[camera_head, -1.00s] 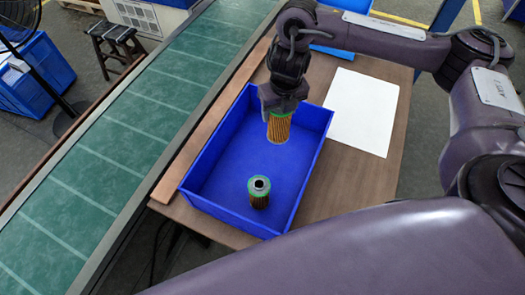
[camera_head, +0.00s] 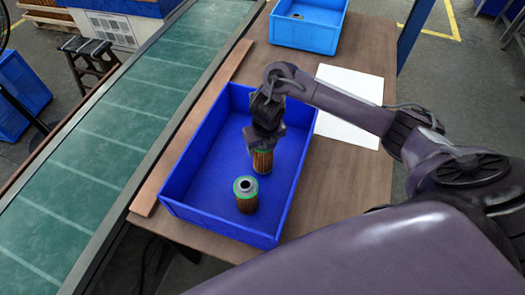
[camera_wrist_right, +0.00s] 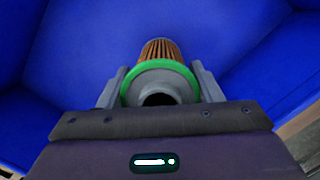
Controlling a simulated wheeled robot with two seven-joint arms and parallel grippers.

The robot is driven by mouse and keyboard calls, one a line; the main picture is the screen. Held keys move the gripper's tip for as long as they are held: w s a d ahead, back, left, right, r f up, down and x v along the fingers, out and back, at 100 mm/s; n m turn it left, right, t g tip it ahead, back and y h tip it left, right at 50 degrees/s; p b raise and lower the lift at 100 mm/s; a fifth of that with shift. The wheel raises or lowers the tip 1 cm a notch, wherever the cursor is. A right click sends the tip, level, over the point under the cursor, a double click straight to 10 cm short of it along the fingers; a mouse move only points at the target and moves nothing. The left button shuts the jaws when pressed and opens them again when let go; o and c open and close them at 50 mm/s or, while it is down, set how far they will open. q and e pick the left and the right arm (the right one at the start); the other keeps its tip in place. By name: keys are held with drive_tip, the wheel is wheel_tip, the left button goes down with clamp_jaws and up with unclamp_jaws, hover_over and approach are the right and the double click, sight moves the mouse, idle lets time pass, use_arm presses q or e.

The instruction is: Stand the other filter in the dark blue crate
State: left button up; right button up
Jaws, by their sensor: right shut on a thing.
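The dark blue crate (camera_head: 178,207) stands on the brown table. One filter (camera_head: 246,196), with a green-rimmed top and brown pleats, stands upright in the near part of the crate. My right gripper (camera_head: 264,148) is inside the crate, just behind that filter, and is shut on the other filter (camera_head: 262,162). The held filter is upright with its green end up between the fingers. In the right wrist view the held filter (camera_wrist_right: 160,55) shows its green rim and pleats against the blue crate. Whether its bottom touches the crate floor is hard to tell. My left gripper is out of view.
A lighter blue crate (camera_head: 308,36) stands at the table's back with a small round item in it. A white sheet (camera_head: 350,105) lies right of the dark blue crate. A green conveyor (camera_head: 130,115) runs along the left.

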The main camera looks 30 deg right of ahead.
drive_tip(key=shift+f, duration=0.8)
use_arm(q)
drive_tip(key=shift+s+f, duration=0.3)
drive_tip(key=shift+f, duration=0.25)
use_arm(e)
drive_tip(key=shift+f+b, duration=0.2)
drive_tip(key=shift+b, duration=0.1)
drive_tip(key=o, duration=1)
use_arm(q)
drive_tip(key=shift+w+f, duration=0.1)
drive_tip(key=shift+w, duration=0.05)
use_arm(e)
drive_tip(key=shift+o, duration=0.2)
drive_tip(key=shift+r, duration=0.15)
